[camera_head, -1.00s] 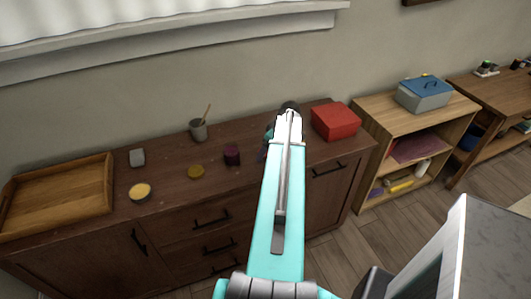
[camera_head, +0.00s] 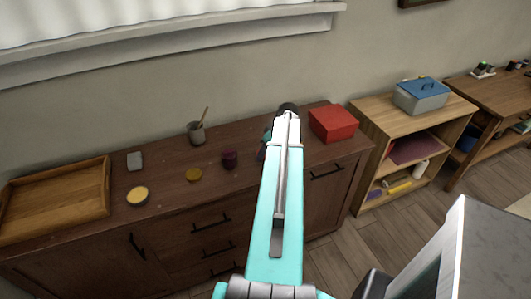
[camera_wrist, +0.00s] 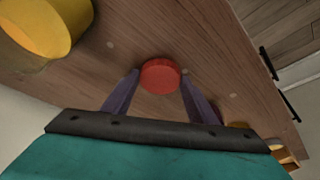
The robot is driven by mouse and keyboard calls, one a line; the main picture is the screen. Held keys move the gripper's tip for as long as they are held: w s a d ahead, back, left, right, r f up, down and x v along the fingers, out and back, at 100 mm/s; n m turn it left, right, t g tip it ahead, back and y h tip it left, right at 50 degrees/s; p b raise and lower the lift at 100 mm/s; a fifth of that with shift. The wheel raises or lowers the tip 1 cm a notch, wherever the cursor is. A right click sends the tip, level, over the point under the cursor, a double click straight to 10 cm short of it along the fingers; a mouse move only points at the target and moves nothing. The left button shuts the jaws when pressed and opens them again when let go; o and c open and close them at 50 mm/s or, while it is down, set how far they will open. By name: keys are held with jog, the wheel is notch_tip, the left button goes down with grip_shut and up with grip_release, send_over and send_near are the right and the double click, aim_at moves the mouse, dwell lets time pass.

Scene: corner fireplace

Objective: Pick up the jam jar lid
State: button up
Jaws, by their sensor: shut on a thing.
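The jam jar lid (camera_wrist: 160,79) is a round red disc near the middle of the wrist view. My gripper (camera_wrist: 160,74) has one purple finger at each side of it, the tips against its rim, and is shut on it. I cannot tell whether the lid touches the brown cabinet top (camera_wrist: 110,70) or is lifted just off it. In the head view my arm hides the lid and most of the gripper, over the right part of the cabinet (camera_head: 100,262).
A red box (camera_head: 333,124) stands right. A yellow cylinder (camera_wrist: 45,28) is close in the wrist view.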

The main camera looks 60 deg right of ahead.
jog(key=shift+r+b, duration=0.7)
jog(key=shift+r, duration=0.75)
jog(key=s+b, duration=0.1)
jog(key=s, duration=0.4)
jog(key=s+d+r+b, duration=0.1)
jog(key=s+b, duration=0.1)
jog(key=s, duration=0.3)
jog(key=s+d+b, duration=0.1)
jog(key=s, duration=0.5)
jog(key=shift+d+r, duration=0.25)
jog(key=shift+r, duration=0.1)
jog(key=shift+w+a, duration=0.1)
jog(key=shift+w+r+n, duration=0.25)
jog(key=shift+w+n, duration=0.05)
jog(key=w+a+r+n+y+p, duration=0.1)
jog(key=w+a+r, duration=0.4)
jog(key=w, duration=0.7)
jog(key=w+a+r+n+y+p, duration=0.1)
jog(key=w+a+r+n+p, duration=0.3)
jog(key=w+a, duration=0.4)
jog(key=w+r+p, duration=0.1)
jog(key=w, duration=0.3)
jog(key=shift+w+g, duration=0.3)
jog(key=shift+a+f, duration=0.1)
jog(key=shift+f+b, duration=1.45)
jog(key=shift+f, duration=1.1)
